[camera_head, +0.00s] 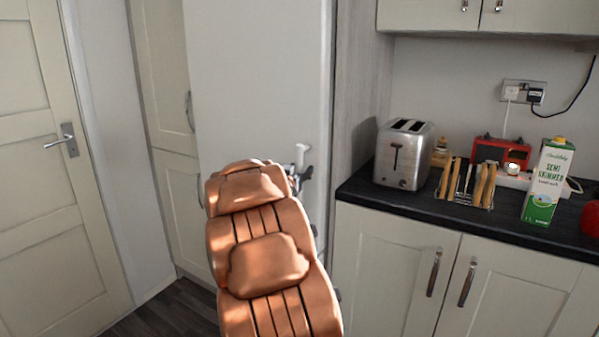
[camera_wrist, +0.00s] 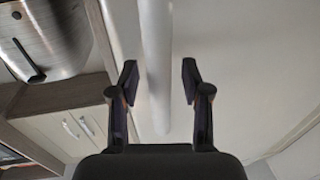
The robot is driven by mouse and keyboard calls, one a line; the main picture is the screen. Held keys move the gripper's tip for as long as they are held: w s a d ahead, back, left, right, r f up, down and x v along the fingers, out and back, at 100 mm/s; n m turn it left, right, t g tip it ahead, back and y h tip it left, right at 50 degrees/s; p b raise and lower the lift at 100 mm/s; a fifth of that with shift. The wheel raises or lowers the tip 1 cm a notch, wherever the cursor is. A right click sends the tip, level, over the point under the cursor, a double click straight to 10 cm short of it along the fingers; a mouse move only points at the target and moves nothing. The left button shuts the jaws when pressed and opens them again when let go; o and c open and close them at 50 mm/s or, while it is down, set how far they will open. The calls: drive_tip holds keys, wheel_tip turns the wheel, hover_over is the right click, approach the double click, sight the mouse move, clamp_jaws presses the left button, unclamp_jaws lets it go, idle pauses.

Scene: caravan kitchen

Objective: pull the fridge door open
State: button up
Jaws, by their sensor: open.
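The fridge door (camera_head: 258,80) is a plain white panel in the middle of the head view and looks shut. A white handle (camera_head: 303,147) stands out near its right edge. In the wrist view the handle (camera_wrist: 155,60) is a pale upright bar, with the door surface (camera_wrist: 250,70) behind it. My gripper (camera_wrist: 159,80) is open, one finger on each side of the bar, with gaps showing on both sides. In the head view my gripper (camera_head: 299,174) shows only partly, just below the handle's visible top. The brown padded arm hides the lower door.
Right of the fridge is a dark worktop (camera_head: 400,205) with a toaster (camera_head: 403,155), a toast rack (camera_head: 467,184) and a milk carton (camera_head: 548,182). Cupboards (camera_head: 395,262) stand below it. A tall cupboard (camera_head: 165,80) and a panelled door (camera_head: 45,190) are on the left.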

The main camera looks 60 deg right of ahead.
clamp_jaws()
idle(0.4)
